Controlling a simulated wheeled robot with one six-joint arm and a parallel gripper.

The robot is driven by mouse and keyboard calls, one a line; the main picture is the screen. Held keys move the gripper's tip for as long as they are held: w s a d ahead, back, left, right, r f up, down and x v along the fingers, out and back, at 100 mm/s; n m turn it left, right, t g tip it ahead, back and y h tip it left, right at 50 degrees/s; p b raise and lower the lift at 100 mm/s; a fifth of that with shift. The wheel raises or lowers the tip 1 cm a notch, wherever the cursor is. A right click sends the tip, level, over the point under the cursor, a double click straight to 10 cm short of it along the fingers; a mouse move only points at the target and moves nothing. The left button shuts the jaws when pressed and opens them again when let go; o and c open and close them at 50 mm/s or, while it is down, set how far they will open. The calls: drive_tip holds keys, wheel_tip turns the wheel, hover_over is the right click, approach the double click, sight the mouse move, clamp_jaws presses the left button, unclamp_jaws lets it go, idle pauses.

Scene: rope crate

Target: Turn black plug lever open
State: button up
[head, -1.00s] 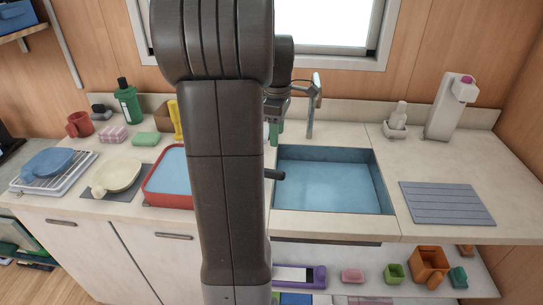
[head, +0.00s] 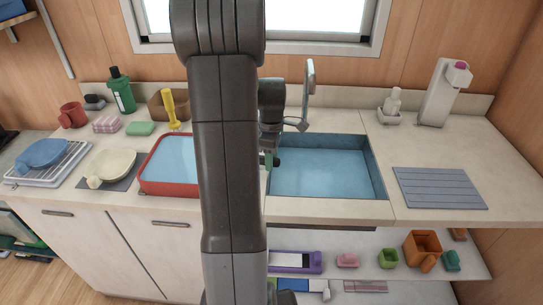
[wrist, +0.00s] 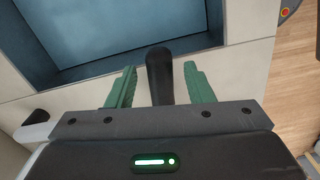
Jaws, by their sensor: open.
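The black plug lever (wrist: 159,70) stands between the two green fingers of my gripper (wrist: 161,88) in the wrist view. Clear gaps show on both sides of it, so the fingers are open and do not appear to touch it. Its lower end is hidden behind the gripper body. In the head view the lever (head: 276,162) is a small dark shape at the left edge of the sink (head: 380,178). My arm hides most of the gripper there. The lever's exact angle is hard to tell.
A faucet (head: 309,90) stands behind the sink. A red tub (head: 150,186) of blue water is to the left, beside my arm. A yellow-handled item (head: 169,108) stands behind it. A grey ridged mat (head: 440,188) lies on the right counter.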

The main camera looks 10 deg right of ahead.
clamp_jaws()
